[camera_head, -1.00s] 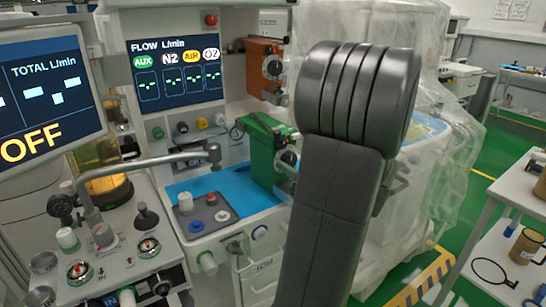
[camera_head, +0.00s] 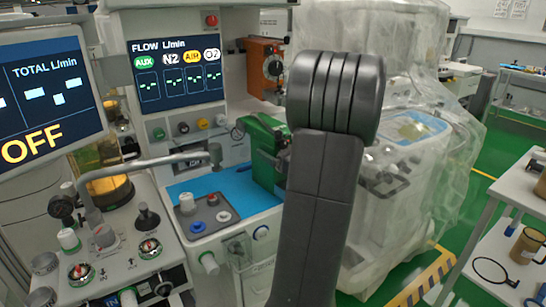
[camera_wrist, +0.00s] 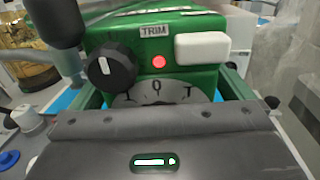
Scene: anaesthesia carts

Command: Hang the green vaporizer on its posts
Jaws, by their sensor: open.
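The green vaporizer (camera_head: 262,143) stands upright at the right end of the blue work surface (camera_head: 213,187). Its right side is hidden behind my arm in the head view. In the wrist view the green vaporizer (camera_wrist: 195,75) fills the middle, with a black knob, a red dot, a white block and a TRIM label. My gripper (camera_wrist: 162,92) is open, with its fingers at the left and right of the vaporizer's front; I cannot tell whether they touch it. I cannot clearly make out the posts.
An orange vaporizer (camera_head: 262,65) is mounted behind the green one. The flow screen (camera_head: 177,70) is to its left, and a jointed metal arm (camera_head: 160,162) reaches over the left counter. A plastic-draped machine (camera_head: 405,190) stands at the right, with a white cart (camera_head: 515,225) farther right.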

